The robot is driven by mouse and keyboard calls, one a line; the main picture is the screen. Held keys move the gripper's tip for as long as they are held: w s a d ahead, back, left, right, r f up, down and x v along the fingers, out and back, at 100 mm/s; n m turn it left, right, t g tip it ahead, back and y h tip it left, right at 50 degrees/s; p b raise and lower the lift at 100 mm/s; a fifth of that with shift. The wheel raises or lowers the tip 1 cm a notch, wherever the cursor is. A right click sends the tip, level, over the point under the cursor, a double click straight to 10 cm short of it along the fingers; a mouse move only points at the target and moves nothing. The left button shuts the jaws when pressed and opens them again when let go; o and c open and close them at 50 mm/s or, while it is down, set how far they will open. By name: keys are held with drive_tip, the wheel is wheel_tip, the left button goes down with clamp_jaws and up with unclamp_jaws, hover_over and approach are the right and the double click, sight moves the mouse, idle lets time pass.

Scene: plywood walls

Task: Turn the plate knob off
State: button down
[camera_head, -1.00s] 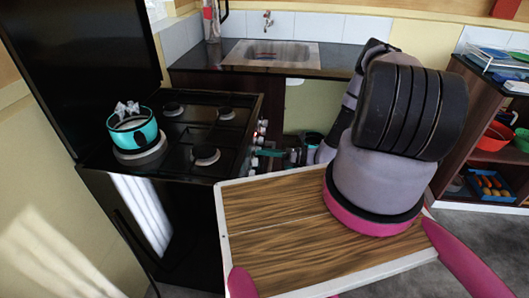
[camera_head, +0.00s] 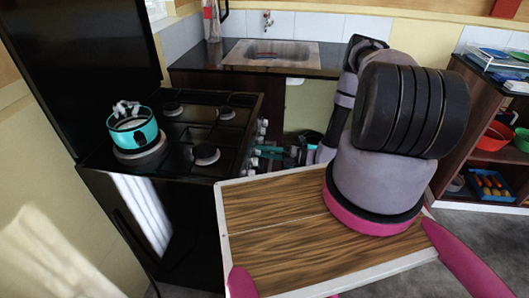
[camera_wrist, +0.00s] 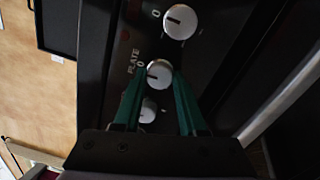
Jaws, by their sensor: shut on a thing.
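The black stove (camera_head: 185,150) has a row of white knobs along its right edge in the head view. In the wrist view the plate knob (camera_wrist: 158,74) is a round white knob beside the printed word PLATE and a 0. Its dark mark points roughly toward the 0. My gripper (camera_wrist: 160,80) has teal fingers on either side of this knob and is shut on it. In the head view my gripper (camera_head: 268,152) is at the stove's knob side. No red light shows on the panel there now.
Another white knob (camera_wrist: 180,21) lies above and one (camera_wrist: 148,110) shows between my fingers. A teal pot (camera_head: 132,129) stands on the left hotplate. A counter with a sink (camera_head: 270,53) is behind, and shelves (camera_head: 490,150) stand at right.

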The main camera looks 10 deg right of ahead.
drive_tip(key=shift+m, duration=0.5)
drive_tip(key=shift+c, duration=2.3)
unclamp_jaws()
drive_tip(key=shift+d, duration=0.15)
drive_tip(key=v, duration=1)
drive_tip(key=shift+s+d, duration=0.15)
drive_tip(key=shift+d, duration=0.1)
